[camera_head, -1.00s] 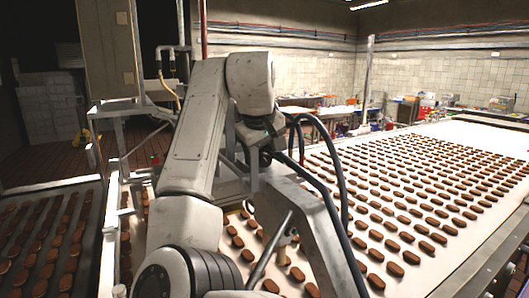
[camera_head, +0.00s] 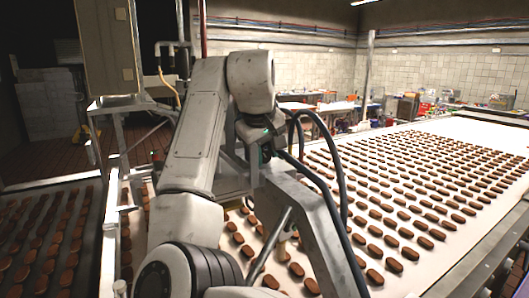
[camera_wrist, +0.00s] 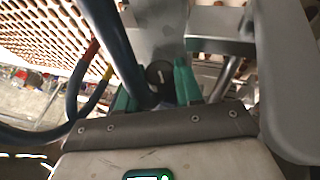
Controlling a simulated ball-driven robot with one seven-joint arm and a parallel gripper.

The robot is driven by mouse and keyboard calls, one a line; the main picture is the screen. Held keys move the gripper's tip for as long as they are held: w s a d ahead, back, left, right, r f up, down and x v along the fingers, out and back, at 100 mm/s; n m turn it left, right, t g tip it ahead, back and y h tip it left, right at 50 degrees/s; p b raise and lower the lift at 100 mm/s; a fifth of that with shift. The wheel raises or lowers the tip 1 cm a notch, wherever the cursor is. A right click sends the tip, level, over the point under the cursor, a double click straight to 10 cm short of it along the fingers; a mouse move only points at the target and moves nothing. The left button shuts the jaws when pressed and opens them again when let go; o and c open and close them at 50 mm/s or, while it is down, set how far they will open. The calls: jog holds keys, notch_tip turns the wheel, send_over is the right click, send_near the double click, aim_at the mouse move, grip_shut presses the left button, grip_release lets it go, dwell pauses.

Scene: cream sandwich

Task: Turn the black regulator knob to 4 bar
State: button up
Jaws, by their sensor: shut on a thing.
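The black regulator knob (camera_wrist: 159,72) is a dark round cap with a small pale mark, near the middle of the wrist view. My gripper (camera_wrist: 154,86) has green fingers on either side of it and is shut on it. A thick dark hose (camera_wrist: 112,45) crosses in front of the left finger and hides part of it. In the head view my gripper (camera_head: 266,150) is small and dark with a bit of green, beside the grey metal frame. The knob cannot be made out there, and no pressure scale is readable.
Grey metal brackets (camera_wrist: 220,45) stand close to the right of the fingers. Dark hoses (camera_head: 335,180) loop close to my wrist. A pale conveyor (camera_head: 470,150) with many brown biscuits fills the right. A cream cabinet (camera_head: 108,50) and another biscuit belt stand left.

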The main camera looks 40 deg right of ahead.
jog(key=shift+y, duration=0.3)
jog(key=shift+d+r+y, duration=0.1)
jog(key=shift+d+y, duration=0.1)
jog(key=shift+y, duration=0.6)
jog(key=shift+s+d+m+t+y, duration=0.15)
jog(key=shift+m+t+y, duration=0.2)
jog(key=shift+y, duration=0.5)
jog(key=shift+w+d+m+t+y, duration=0.1)
jog(key=shift+m+t+y, duration=0.25)
jog(key=shift+y, duration=0.5)
jog(key=o, duration=1)
jog(key=shift+o, duration=0.2)
jog(key=b+v, duration=0.1)
jog(key=v, duration=0.9)
jog(key=shift+s+r, duration=0.25)
jog(key=shift+r, duration=0.05)
jog(key=shift+d, duration=0.1)
